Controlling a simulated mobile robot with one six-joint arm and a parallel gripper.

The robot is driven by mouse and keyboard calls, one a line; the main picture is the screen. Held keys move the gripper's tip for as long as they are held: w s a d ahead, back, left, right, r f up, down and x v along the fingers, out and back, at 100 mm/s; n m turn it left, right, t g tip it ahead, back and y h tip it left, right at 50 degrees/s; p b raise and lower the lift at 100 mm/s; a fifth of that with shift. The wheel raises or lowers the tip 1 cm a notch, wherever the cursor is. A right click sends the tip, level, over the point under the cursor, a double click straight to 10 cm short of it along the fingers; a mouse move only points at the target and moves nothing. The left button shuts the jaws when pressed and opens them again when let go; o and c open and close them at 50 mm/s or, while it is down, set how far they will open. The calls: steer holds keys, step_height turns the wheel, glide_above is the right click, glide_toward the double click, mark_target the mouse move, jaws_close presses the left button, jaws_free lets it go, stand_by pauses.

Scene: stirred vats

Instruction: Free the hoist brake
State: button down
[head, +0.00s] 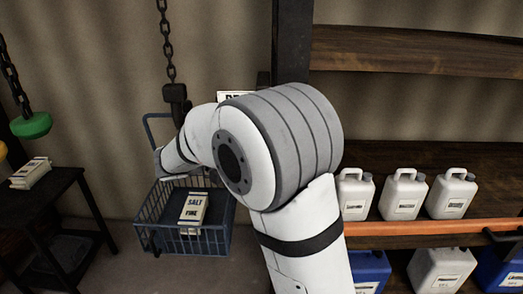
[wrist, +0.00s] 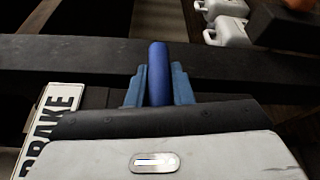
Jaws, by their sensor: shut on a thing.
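In the wrist view, my gripper (wrist: 158,84) has its two blue fingers on either side of a rounded blue handle (wrist: 157,55) and is shut on it. The handle stands out in front of a dark beam (wrist: 60,62). A white sign reading BRAKE (wrist: 57,115) is beside it at the left, partly covered by my gripper body. In the head view, my arm hides the gripper and the handle. Only a strip of the white sign (head: 234,96) shows above my arm. A hoist chain (head: 166,45) ends in a dark hook block (head: 177,98) over a blue wire basket (head: 145,238).
The basket holds a bag labelled SALT FINE (head: 193,209). A green pull (head: 31,125) hangs on a chain at the left, above a dark table (head: 68,190) with bags. Shelves at the right hold several white jugs (head: 403,195), with an orange bar (head: 420,227) across them.

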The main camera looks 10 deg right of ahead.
steer(key=c, duration=1.3)
jaws_free()
steer(key=a, duration=0.7)
steer(key=shift+s+a+r+b, duration=0.2)
steer(key=shift+s+a+b, duration=0.2)
steer(key=shift+s+b, duration=0.05)
